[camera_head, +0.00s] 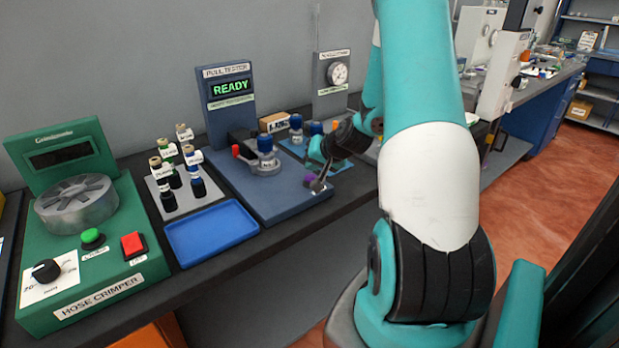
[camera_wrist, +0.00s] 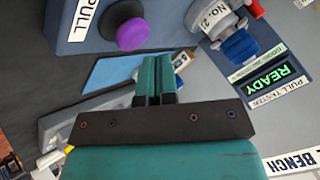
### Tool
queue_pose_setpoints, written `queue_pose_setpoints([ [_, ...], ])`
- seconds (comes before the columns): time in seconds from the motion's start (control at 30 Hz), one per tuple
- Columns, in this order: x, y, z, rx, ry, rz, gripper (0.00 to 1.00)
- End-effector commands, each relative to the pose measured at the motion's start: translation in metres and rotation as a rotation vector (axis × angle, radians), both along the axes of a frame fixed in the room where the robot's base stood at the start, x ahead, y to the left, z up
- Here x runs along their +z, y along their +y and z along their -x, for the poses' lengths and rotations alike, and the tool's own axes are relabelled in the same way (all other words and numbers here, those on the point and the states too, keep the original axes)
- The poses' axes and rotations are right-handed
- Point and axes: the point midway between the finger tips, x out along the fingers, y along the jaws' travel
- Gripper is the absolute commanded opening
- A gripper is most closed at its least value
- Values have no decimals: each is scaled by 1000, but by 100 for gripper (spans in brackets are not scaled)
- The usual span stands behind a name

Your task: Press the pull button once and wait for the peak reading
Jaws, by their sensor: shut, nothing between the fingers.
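The pull tester (camera_head: 228,100) stands on the bench with its green display (camera_head: 231,88) reading READY; the display (camera_wrist: 268,80) also shows in the wrist view. The purple pull button (camera_wrist: 133,34) sits on a black collar beside a PULL label in the wrist view. In the head view a bit of purple (camera_head: 309,177) shows by my gripper (camera_head: 318,184). My gripper's fingers (camera_wrist: 154,80) are shut and empty, and the button appears just beyond their tips. I cannot tell whether they touch. A blue-capped fitting (camera_head: 265,147) is clamped in the tester.
A green hose crimper (camera_head: 75,230) stands at the left. A gauge stand (camera_head: 331,75) is behind my arm.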

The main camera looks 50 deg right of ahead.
Motion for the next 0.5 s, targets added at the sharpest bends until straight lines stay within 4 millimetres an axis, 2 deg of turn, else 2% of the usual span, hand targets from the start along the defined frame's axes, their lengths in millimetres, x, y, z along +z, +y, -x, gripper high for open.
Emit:
queue_pose_setpoints([
  [0.5, -6, 0, 1, 0, 0, 0, 0],
])
